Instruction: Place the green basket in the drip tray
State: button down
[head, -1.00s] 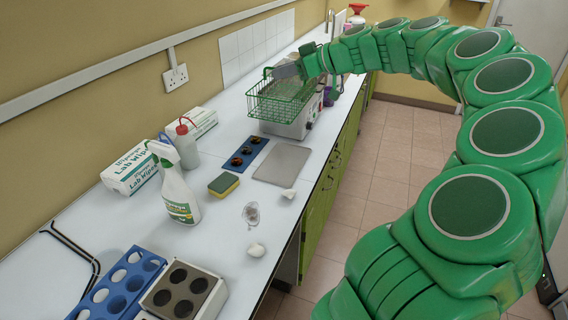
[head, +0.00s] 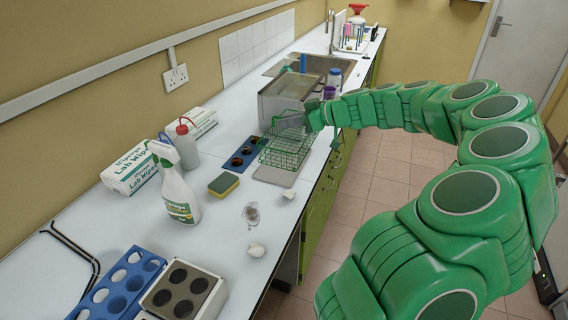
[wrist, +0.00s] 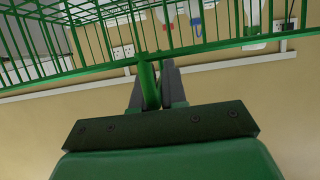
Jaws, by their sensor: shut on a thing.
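The green wire basket (head: 286,148) hangs from my gripper (head: 300,122) in the head view, over the flat grey drip tray (head: 274,176). The basket hides most of the tray; its front edge shows below. I cannot tell whether the basket touches the tray. In the wrist view my gripper (wrist: 156,90) is shut on the basket's green handle bar, and the basket's wires (wrist: 190,30) fill the top of the picture.
A blue rack with dark cups (head: 242,158) lies left of the tray, partly behind the basket. A grey metal bath (head: 290,92) stands behind. A sponge (head: 223,184) and spray bottle (head: 176,188) are nearer. The bench's right edge is close to the tray.

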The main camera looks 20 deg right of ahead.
aim_at(286, 129)
notch_tip(286, 129, down, 3)
jog(key=shift+f, duration=0.2)
jog(key=w+f, duration=0.1)
jog(key=w, duration=0.2)
jog(key=w+d+f, duration=0.1)
jog(key=w+f, duration=0.1)
jog(key=w, duration=0.1)
jog(key=w+d+f, duration=0.1)
jog(key=w, duration=0.2)
jog(key=shift+d+f, duration=0.2)
jog(key=shift+f, duration=0.05)
jog(key=shift+w+d+f, duration=0.2)
jog(key=shift+w+f, duration=0.55)
jog(key=shift+f, duration=0.65)
jog(key=shift+w+d+f, duration=0.15)
jog(key=shift+w+f, duration=0.6)
jog(key=shift+f, duration=0.7)
jog(key=shift+w+d+f, duration=0.2)
jog(key=shift+w+f, duration=0.55)
jog(key=shift+f, duration=0.65)
jog(key=c, duration=1.2)
grip_release()
jog(key=shift+f, duration=0.1)
jog(key=shift+o, duration=0.2)
